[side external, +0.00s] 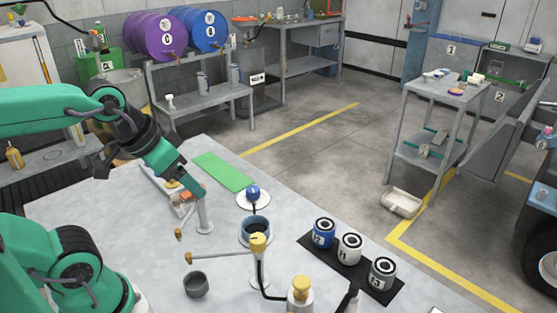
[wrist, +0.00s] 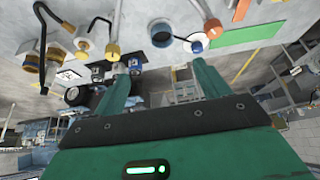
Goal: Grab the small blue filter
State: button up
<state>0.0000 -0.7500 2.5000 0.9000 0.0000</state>
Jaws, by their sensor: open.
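The small blue filter (side external: 324,233) stands upright at the left end of a black mat (side external: 386,287) on the table, marked with a 2. Beside it on the mat stand a white filter marked 1 (side external: 349,248) and a white filter marked 3 (side external: 382,273). My gripper (side external: 196,188) is open and empty, above the back left part of the table, well left of the blue filter. In the wrist view the two green fingers stand apart (wrist: 163,82), with nothing between them; the filters there are small and partly hidden by the left finger.
A yellow-topped post (side external: 259,248) with a side arm and a grey cup (side external: 196,284) stand in front. A green sheet (side external: 222,171) lies flat behind.

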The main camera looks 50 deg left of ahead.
jog(key=m+g, duration=0.5)
jog(key=m, duration=1.5)
send_over(326, 225)
jog(key=f, duration=1.2)
jog(key=shift+s+a+f, duration=0.2)
jog(key=shift+s+a, duration=0.1)
jog(key=shift+w+d+f+m+g, duration=0.3)
jog(key=shift+f+m, duration=0.1)
jog(key=shift+f, duration=0.15)
jog(key=shift+f, duration=0.1)
jog(key=shift+f, duration=3.8)
